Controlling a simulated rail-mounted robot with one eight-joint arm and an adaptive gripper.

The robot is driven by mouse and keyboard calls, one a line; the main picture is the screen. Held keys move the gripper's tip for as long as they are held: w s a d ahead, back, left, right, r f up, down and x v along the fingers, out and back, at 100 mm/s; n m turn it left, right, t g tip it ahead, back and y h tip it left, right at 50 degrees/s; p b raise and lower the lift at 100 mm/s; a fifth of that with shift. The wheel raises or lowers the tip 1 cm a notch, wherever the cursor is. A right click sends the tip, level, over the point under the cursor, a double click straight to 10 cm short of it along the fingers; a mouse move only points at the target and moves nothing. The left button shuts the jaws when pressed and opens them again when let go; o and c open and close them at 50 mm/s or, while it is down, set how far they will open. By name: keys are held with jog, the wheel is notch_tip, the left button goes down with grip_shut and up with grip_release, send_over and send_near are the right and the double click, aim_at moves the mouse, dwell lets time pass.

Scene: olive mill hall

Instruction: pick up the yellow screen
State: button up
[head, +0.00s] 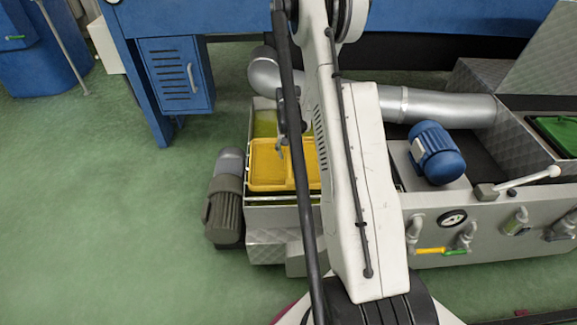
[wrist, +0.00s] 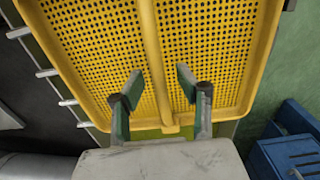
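The yellow screen (head: 267,168) is a perforated tray with a raised rim. In the head view it lies over a metal box beside my arm, and my arm hides part of it. In the wrist view the screen (wrist: 95,45) fills the upper middle, with a solid rib (wrist: 152,45) down its centre. My gripper (wrist: 160,84) is open. Its two fingers stand apart on either side of the rib, with gaps showing in the picture. Whether the fingertips touch the screen I cannot tell. In the head view my gripper (head: 281,150) is small and partly covered by my arm.
A grey motor (head: 226,208) stands left of the box. A silver pipe (head: 440,105) runs behind it, and a blue motor (head: 436,155) is to the right. A blue cabinet (head: 176,75) stands at the back left. The green floor at left is clear.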

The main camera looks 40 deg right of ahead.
jog(key=shift+f, duration=0.1)
jog(key=shift+c, duration=0.4)
grip_shut()
